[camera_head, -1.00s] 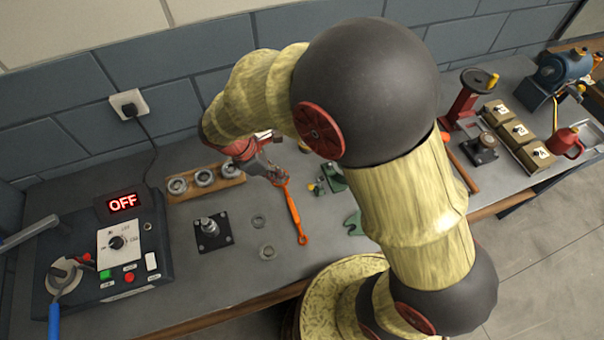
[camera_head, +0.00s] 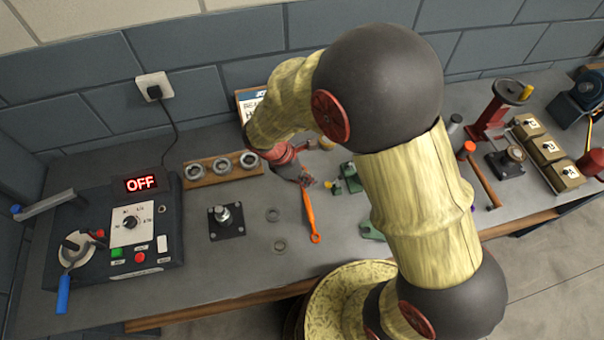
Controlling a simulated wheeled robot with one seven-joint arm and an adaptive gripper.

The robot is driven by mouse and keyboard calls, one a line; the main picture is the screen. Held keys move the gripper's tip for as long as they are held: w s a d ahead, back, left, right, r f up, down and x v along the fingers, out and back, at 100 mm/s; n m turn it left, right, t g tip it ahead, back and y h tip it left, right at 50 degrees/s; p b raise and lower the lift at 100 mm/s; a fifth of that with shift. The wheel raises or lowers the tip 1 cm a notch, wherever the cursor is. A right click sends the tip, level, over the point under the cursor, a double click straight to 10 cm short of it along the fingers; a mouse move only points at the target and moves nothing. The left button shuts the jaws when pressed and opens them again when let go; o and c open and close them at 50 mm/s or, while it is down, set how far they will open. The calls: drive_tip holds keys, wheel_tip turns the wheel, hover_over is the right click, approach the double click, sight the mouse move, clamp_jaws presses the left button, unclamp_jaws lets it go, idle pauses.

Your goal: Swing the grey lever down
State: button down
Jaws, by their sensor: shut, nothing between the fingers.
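A second, blue-handled lever (camera_head: 63,292) hangs from a round pale disc on the same box and points towards the bench front. My gripper (camera_head: 306,181) is shut and empty, small and partly hidden by my arm. It is over the middle of the bench beside the upper end of an orange wrench (camera_head: 311,215), well to the right of both levers. I cannot tell whether it touches the wrench.
The box's display (camera_head: 141,183) reads OFF. Between box and gripper are a wooden rack of rings (camera_head: 222,169), a dark plate with a post (camera_head: 226,221) and two loose rings. A hammer (camera_head: 480,175) and numbered blocks (camera_head: 545,150) lie to the right. The wall stands close behind.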

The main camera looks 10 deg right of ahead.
sight(334, 183)
drive_tip(key=shift+d+f, duration=0.9)
drive_tip(key=shift+f, duration=0.25)
drive_tip(key=shift+d+r+b, duration=0.15)
drive_tip(key=shift+d, duration=0.45)
drive_tip(key=shift+d+r+b, duration=0.15)
drive_tip(key=shift+d, duration=0.4)
drive_tip(key=shift+d+r, duration=0.1)
drive_tip(key=shift+d, duration=0.35)
drive_tip(key=shift+r, duration=0.1)
drive_tip(key=shift+d+r+y+p, duration=0.1)
drive_tip(key=shift+d+y+p, duration=0.15)
drive_tip(key=shift+p, duration=0.4)
